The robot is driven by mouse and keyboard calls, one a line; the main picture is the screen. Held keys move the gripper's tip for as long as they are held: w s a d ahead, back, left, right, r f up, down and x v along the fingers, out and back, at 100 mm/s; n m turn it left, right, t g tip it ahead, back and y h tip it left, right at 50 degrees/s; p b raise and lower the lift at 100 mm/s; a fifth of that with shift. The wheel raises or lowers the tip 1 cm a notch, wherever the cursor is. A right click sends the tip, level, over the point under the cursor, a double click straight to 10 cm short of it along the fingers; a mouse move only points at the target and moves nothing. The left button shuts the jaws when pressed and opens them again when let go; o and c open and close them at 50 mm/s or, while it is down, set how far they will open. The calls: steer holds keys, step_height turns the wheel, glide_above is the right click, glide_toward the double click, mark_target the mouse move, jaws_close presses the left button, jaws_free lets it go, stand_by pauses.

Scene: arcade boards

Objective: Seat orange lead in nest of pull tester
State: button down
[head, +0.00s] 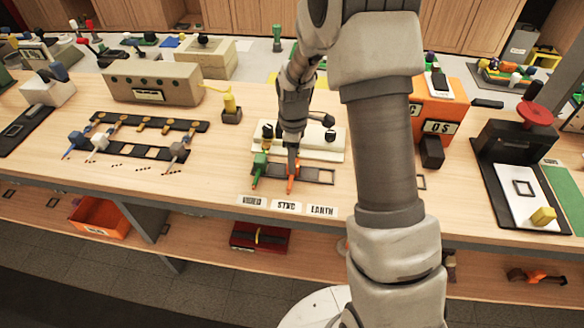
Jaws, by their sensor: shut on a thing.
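The orange lead (291,185) is in my gripper (293,154), which is shut on its upper part and points down. The lead's lower end is over or at the dark slotted strip (326,183); I cannot tell whether it touches. This strip lies in front of a cream base (335,151) with black knobs, which seems to be the pull tester. A green lead (258,168) stands at the strip's left end, close beside the orange one. A slot to the right looks empty. My gripper and arm hide part of the base.
White label cards (286,207) lie in front of the strip. Blue, white and grey leads sit at another dark strip (138,153) on the left. A yellow piece on a dark block (232,116) stands behind. An orange box (460,109) and a red-knobbed device (510,145) stand right.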

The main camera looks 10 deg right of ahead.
steer(key=shift+r, duration=0.1)
steer(key=shift+r+p, duration=0.6)
steer(key=shift+r, duration=0.25)
steer(key=s+a, duration=0.3)
steer(key=s, duration=0.4)
steer(key=s+a+b, duration=0.1)
steer(key=s+a, duration=0.2)
steer(key=s, duration=0.4)
steer(key=shift+s, duration=0.4)
stand_by(0.5)
stand_by(0.5)
